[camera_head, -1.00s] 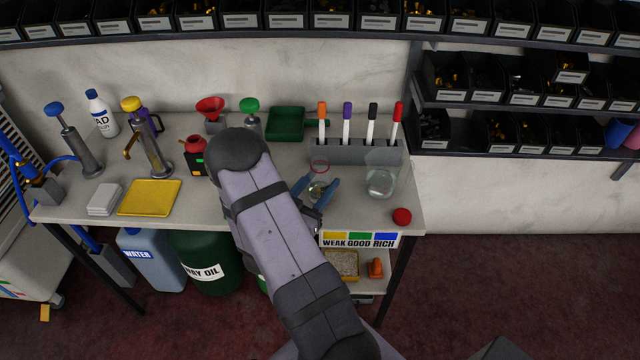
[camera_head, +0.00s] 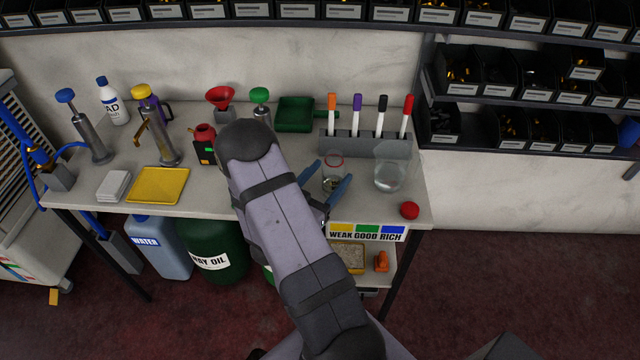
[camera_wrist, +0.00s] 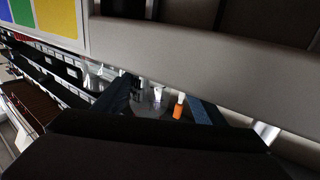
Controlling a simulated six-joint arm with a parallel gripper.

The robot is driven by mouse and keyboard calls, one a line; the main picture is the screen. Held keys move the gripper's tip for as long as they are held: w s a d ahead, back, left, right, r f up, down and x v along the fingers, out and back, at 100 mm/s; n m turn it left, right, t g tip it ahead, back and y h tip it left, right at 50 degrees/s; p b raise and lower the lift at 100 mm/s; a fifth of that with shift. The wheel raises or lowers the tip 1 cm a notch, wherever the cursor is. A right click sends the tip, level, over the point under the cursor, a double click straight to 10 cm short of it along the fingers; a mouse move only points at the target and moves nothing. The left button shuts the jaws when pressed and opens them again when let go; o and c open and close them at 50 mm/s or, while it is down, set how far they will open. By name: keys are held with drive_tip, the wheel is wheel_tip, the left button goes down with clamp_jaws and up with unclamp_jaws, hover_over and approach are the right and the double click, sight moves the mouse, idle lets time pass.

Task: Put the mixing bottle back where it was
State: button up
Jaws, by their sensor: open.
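A small clear vessel with a red rim (camera_head: 333,174), which I take to be the mixing bottle, stands upright on the grey bench (camera_head: 215,193), right of centre. My gripper (camera_head: 326,186) is open, its two blue fingers on either side of the vessel. I cannot tell whether either finger touches it. My arm hides part of the bench behind it. In the wrist view, the dark fingers of my gripper (camera_wrist: 163,104) stand apart with something clear and blurred between them.
A clear beaker (camera_head: 390,172) stands to the right, with a red ball (camera_head: 409,210) near the front edge. A grey rack (camera_head: 366,146) of upright markers is behind. A green tray (camera_head: 294,115) lies further back. A yellow tray (camera_head: 158,186) lies left of my arm.

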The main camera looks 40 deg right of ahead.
drive_tip(key=shift+a+r, duration=0.1)
drive_tip(key=b+v, duration=0.1)
drive_tip(key=v, duration=1)
drive_tip(key=shift+a, duration=0.4)
drive_tip(key=shift+s, duration=0.15)
